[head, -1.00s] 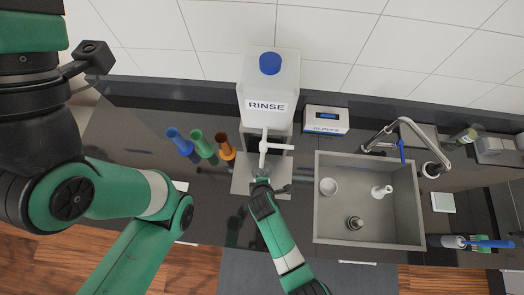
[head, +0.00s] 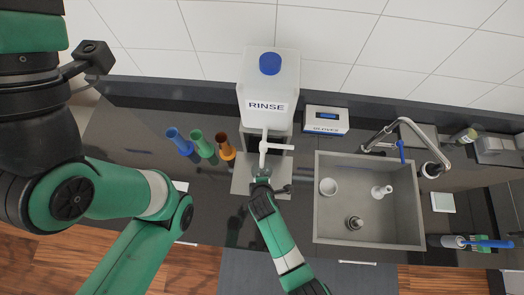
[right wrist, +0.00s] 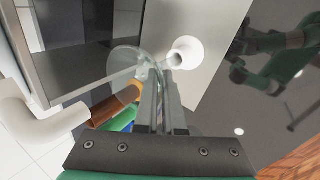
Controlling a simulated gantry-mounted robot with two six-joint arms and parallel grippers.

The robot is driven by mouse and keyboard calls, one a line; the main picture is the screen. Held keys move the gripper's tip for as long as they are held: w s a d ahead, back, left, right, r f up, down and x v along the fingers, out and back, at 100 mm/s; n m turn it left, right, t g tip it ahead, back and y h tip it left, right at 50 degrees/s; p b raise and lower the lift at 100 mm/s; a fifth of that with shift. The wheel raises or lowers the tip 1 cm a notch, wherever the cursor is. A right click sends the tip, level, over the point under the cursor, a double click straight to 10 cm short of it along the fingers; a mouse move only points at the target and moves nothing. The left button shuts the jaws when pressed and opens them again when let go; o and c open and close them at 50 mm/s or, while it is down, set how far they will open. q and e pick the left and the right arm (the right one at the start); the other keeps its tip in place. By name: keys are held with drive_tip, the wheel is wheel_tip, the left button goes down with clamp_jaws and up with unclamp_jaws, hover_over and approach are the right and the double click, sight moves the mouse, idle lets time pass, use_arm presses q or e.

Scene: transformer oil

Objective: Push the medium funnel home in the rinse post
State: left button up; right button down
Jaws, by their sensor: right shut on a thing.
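The right gripper (right wrist: 160,95) is shut on a clear funnel (right wrist: 124,62), seen in the right wrist view. The short white rinse post (right wrist: 186,52) stands on a pale plate just beside the fingertips. Funnel and post overlap in this view, and I cannot tell how deep the funnel sits in it. In the head view the right gripper (head: 262,183) is over the plate (head: 242,180) below the rinse tank's tap (head: 265,148); it hides the funnel and post there. The left gripper is not in view; only my left arm shows.
The white rinse tank (head: 267,85) stands behind. Blue (head: 179,141), green (head: 202,144) and orange (head: 224,146) funnel-shaped pieces stand to the left. A sink (head: 318,215) with white pieces inside lies to the right. Dark counter (head: 130,180) is clear at left.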

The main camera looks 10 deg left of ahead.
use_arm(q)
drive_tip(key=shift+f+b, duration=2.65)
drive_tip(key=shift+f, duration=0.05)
use_arm(e)
drive_tip(key=shift+f, duration=2.85)
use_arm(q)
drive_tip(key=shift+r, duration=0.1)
use_arm(e)
drive_tip(key=c, duration=0.9)
unclamp_jaws()
drive_tip(key=shift+c, duration=0.2)
drive_tip(key=shift+r, duration=0.1)
